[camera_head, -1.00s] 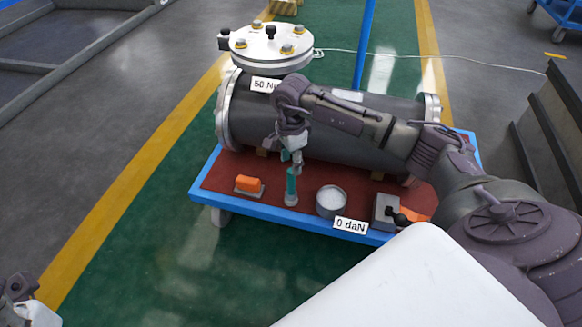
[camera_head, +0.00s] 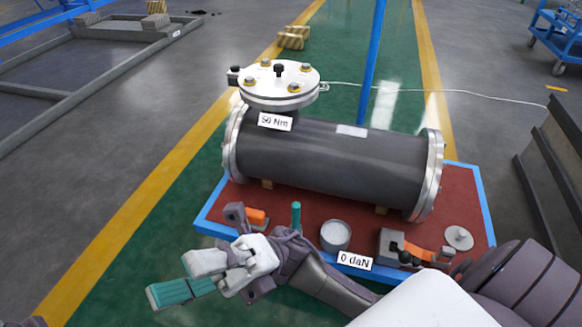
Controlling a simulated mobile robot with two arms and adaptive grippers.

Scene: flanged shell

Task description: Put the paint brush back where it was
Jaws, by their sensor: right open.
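The paint brush (camera_head: 296,214) shows as a teal upright handle near the front edge of the red-topped cart (camera_head: 208,213). Its lower end is hidden behind my right arm. My right gripper (camera_head: 182,279) is to the left of the brush and in front of the cart, out over the green floor. Its teal-padded fingers are apart with nothing between them, and it does not touch the brush. My left gripper is not in view.
A dark flanged shell (camera_head: 330,160) with a round bolted lid (camera_head: 280,82) lies along the cart. A cup with white contents (camera_head: 335,236), an orange-topped block (camera_head: 257,216), a grey box (camera_head: 391,243) and a disc (camera_head: 458,237) sit along its front.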

